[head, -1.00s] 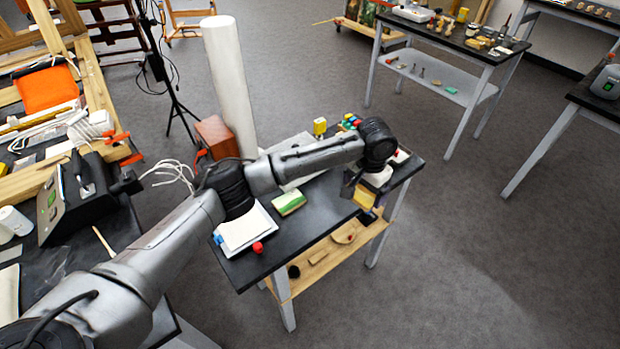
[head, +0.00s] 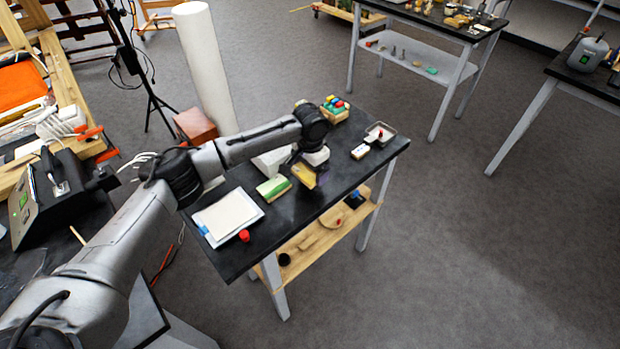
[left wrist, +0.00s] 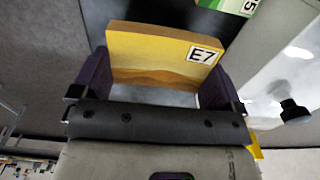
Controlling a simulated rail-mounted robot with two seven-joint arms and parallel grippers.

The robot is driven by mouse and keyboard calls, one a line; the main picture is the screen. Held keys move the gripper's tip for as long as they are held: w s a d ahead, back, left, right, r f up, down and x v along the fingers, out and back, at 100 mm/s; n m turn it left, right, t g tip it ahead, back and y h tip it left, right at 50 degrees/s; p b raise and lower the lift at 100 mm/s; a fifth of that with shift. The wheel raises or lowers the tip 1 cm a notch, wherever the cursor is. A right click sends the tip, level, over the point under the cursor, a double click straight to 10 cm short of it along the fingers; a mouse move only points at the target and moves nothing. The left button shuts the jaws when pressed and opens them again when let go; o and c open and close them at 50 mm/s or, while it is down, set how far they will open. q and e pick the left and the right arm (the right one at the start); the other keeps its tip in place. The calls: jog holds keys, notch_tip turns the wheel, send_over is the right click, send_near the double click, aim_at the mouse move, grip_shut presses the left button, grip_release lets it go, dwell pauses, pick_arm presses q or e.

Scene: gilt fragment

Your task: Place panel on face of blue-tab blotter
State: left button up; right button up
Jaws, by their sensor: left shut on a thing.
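The panel (head: 303,175) is a small yellow block with a wooden edge. In the left wrist view the panel (left wrist: 150,52) shows an "E7" label and a darker wavy band. My left gripper (left wrist: 155,88) is shut on it, with a dark purple finger at each side. In the head view my left gripper (head: 312,171) holds it over the middle of the black table. The blotter (head: 227,215) lies flat at the table's left end, a pale sheet on a whitish base, with a blue tab (head: 203,230) at its left. The gripper is to its right, apart from it. My right gripper is not in view.
A green and yellow block (head: 273,188) lies between the blotter and the panel. A red knob-like thing (head: 244,236) is at the blotter's front corner. A rack of coloured pieces (head: 335,108) and a small tray (head: 380,134) are farther right on the black table (head: 335,192).

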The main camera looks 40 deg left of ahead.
aim_at(310, 176)
pick_arm(q)
jog(key=shift+f+b, duration=0.65)
jog(key=shift+f, duration=1.35)
jog(key=shift+f, duration=0.15)
jog(key=o, duration=0.6)
jog(key=shift+r, duration=0.4)
notch_tip(310, 176, up, 12)
jog(key=p, duration=0.3)
jog(key=shift+f, duration=0.25)
